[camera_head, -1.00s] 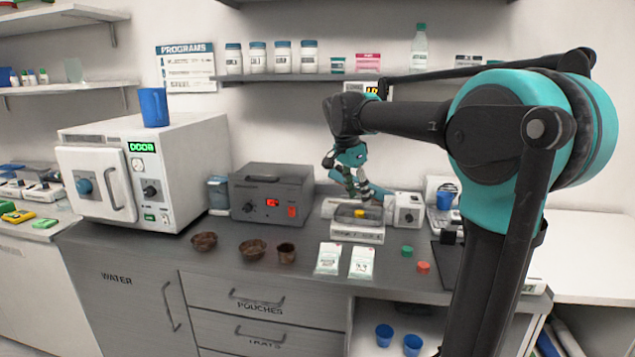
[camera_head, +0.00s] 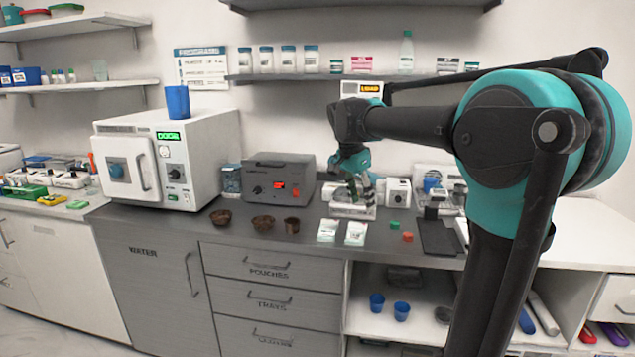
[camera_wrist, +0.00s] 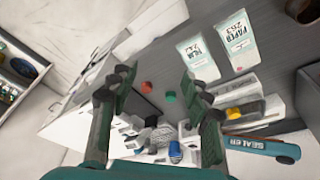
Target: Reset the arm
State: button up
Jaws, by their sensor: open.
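My gripper (camera_head: 358,185) hangs from my arm over the counter, in front of the back wall and above the small white device. In the wrist view my gripper (camera_wrist: 158,88) is open, with its two fingers wide apart and nothing between them held. Between and beyond the fingers lie a red cap (camera_wrist: 146,87) and a green cap (camera_wrist: 170,97) on the grey counter. The head view hides part of the fingertips against the device behind them.
A white autoclave (camera_head: 205,150) with a blue cup (camera_head: 178,102) on top stands left. A grey sealer box (camera_head: 279,180), brown bowls (camera_head: 263,222) and two pouch packs (camera_head: 327,230) are on the counter (camera_head: 180,222). A shelf (camera_head: 310,77) with jars runs above.

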jog(key=s+d+f+n+t+y, duration=0.1)
jog(key=s+d+f+n, duration=0.1)
jog(key=s+f, duration=0.5)
jog(key=s+d+f+n, duration=0.2)
jog(key=s+f+n, duration=0.3)
jog(key=f, duration=0.5)
jog(key=s+d+f+n+t+y, duration=0.1)
jog(key=s+f+n, duration=0.3)
jog(key=s+f, duration=0.5)
jog(key=shift+s+d+f+t+y, duration=0.15)
jog(key=shift+s+d+t+y, duration=0.15)
jog(key=shift+s+d, duration=0.45)
jog(key=shift+w+d, duration=0.1)
jog(key=shift+w, duration=0.05)
